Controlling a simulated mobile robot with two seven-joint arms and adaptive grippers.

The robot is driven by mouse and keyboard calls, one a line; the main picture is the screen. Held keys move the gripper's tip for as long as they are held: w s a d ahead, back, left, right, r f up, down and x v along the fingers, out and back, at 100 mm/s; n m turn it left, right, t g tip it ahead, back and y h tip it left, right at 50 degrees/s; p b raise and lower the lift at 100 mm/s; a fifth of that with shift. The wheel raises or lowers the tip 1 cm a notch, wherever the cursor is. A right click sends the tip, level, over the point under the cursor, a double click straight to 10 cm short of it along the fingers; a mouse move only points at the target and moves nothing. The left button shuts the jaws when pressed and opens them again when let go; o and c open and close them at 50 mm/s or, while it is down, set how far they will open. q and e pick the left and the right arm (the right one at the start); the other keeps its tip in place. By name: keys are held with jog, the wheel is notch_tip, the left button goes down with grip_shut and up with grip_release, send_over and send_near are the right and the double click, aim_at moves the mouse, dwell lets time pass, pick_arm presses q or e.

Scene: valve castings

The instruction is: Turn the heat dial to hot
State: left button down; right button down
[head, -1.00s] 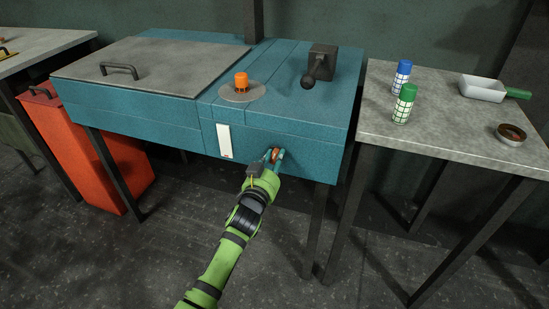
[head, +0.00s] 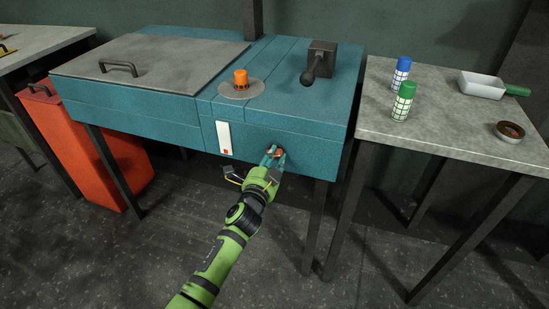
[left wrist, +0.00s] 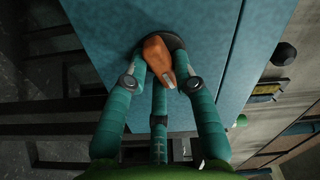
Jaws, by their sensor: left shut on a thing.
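The heat dial appears to be the orange-brown knob (head: 279,151) on the front face of the teal cabinet (head: 302,147). In the left wrist view the dial (left wrist: 156,55) has a pale pointer mark and sits on a dark round base. My left gripper (head: 273,156) is shut on this dial, with teal fingers on either side of it. The fingers partly hide the dial in the head view. A white strip (head: 223,137) on the front, left of the dial, shows a small orange-red patch at its lower end. My right gripper is not in view.
An orange knob (head: 240,78) on a grey disc and a black lever (head: 316,68) are on the cabinet top, beside a grey lid (head: 150,65). A side table (head: 450,143) at right holds two shakers, a scoop and a bowl. An orange bin (head: 95,150) stands at left.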

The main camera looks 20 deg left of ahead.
pick_arm(q)
jog(key=m, duration=1)
jog(key=shift+a+f, duration=0.2)
jog(key=shift+a, duration=0.1)
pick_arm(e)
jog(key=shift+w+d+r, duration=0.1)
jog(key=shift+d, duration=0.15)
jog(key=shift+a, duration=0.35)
pick_arm(q)
jog(key=c, duration=1)
grip_release()
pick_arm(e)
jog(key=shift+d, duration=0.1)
